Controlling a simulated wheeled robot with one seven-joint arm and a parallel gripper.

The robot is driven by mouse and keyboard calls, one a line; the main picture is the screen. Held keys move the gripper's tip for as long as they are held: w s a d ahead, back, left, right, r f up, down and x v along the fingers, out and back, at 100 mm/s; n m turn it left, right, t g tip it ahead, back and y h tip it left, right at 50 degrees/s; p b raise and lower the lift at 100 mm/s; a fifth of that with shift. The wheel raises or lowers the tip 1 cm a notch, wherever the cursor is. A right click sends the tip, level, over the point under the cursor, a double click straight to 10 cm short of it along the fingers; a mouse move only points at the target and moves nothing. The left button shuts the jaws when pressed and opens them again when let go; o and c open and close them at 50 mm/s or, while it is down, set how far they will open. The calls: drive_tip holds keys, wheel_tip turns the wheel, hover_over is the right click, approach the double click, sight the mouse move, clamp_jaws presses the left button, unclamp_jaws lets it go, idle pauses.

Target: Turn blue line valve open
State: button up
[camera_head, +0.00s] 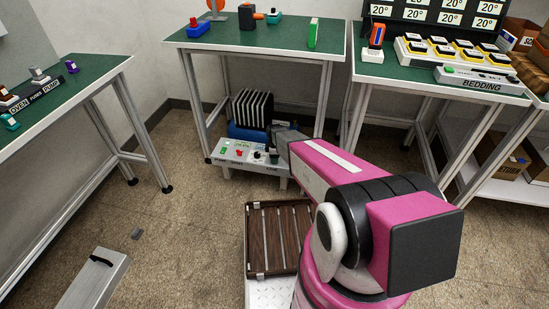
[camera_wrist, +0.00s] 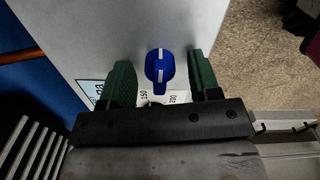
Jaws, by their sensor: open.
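The blue line valve handle (camera_wrist: 160,68) shows in the wrist view on a pale panel face (camera_wrist: 130,30), with a white stripe along it pointing up and down the picture. My gripper (camera_wrist: 161,80) is open, its two green fingers on either side of the handle with a visible gap on each side. Printed labels, one reading 150, are partly hidden behind the gripper body. In the head view my gripper (camera_head: 274,152) is at the right end of the low control panel (camera_head: 236,162), and the blue handle cannot be made out there.
The panel carries green and red controls and stands on the floor under the middle green table (camera_head: 265,42). A rack of dark plates (camera_head: 251,108) is behind it. A brown slatted tray (camera_head: 280,235) is nearer me. Side tables stand left (camera_head: 80,85) and right (camera_head: 405,72).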

drive_tip(key=c, duration=0.9)
drive_tip(key=shift+c, duration=0.2)
drive_tip(key=shift+m, duration=0.3)
drive_tip(key=m, duration=0.3)
drive_tip(key=shift+m, duration=0.4)
drive_tip(key=m, duration=0.9)
drive_tip(key=shift+m, duration=2.3)
